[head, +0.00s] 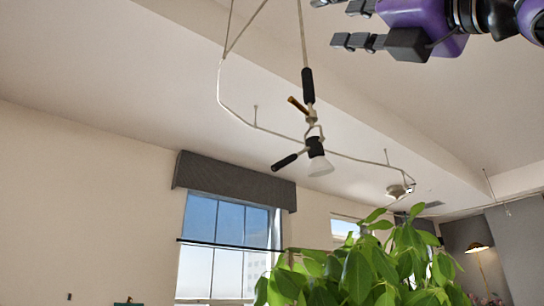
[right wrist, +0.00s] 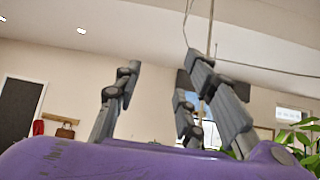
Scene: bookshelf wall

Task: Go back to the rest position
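My right gripper (head: 328,22) is at the top right of the head view, purple with dark grey fingers, reaching in from the right and pointing left. Its fingers are spread apart, with nothing between them in the head view. In the right wrist view the gripper (right wrist: 165,85) also shows its fingers apart and upright above the purple palm, and no object is held. My left gripper is not in view.
A leafy green plant (head: 365,270) fills the bottom right of the head view. A lamp (head: 316,160) on a ceiling rail hangs near the centre. A window (head: 228,245) is behind. The right wrist view shows a dark door (right wrist: 18,108) and a bag (right wrist: 65,132) on a wall rack.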

